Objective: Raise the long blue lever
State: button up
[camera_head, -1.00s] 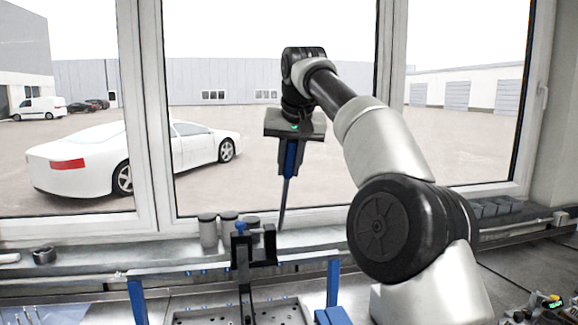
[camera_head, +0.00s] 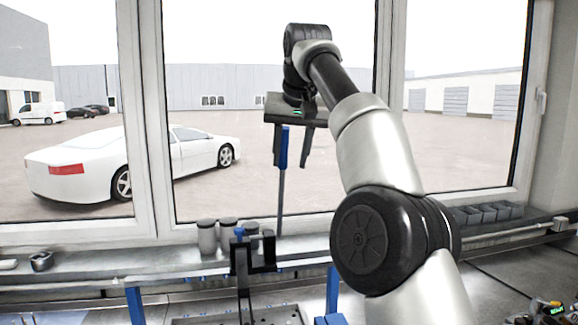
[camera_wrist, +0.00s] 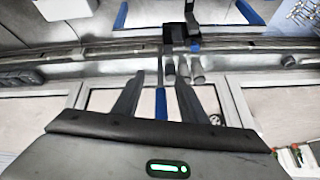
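The long blue lever (camera_head: 282,165) has a blue handle on a thin grey rod. In the head view it stands nearly upright, its rod running down to a black bracket (camera_head: 254,258). My gripper (camera_head: 291,165) is at the top of the lever, pointing down, with its fingers apart. In the wrist view the blue handle (camera_wrist: 161,104) lies between the two spread dark fingers of my gripper (camera_wrist: 160,72), with a gap on each side. The rod's lower end is partly hidden by the bracket.
Grey cylinders (camera_head: 207,237) stand on the sill behind the bracket. Blue posts (camera_head: 134,305) stand on the bench at the left and right of the fixture. Grey bins (camera_head: 488,213) sit at the right. The window is just behind the work area.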

jog(key=s+d+b, duration=0.3)
jog(key=s+b, duration=0.3)
jog(key=s, duration=0.5)
jog(key=shift+s+d+b, duration=0.15)
jog(key=shift+s+b, duration=0.05)
jog(key=shift+b, duration=0.15)
jog(key=shift+s+f, duration=0.1)
jog(key=s+d+f+p, duration=0.1)
jog(key=s+d+f, duration=0.4)
jog(key=s+f, duration=0.3)
jog(key=s+d+f+h+p, duration=0.1)
jog(key=s+d+f, duration=0.4)
jog(key=s+f, duration=0.3)
jog(key=s+d+f+m+p, duration=0.1)
jog(key=s+d+f, duration=0.4)
jog(key=s+f, duration=0.4)
notch_tip(320, 180, down, 3)
jog(key=shift+f+h, duration=0.1)
jog(key=shift+h, duration=0.3)
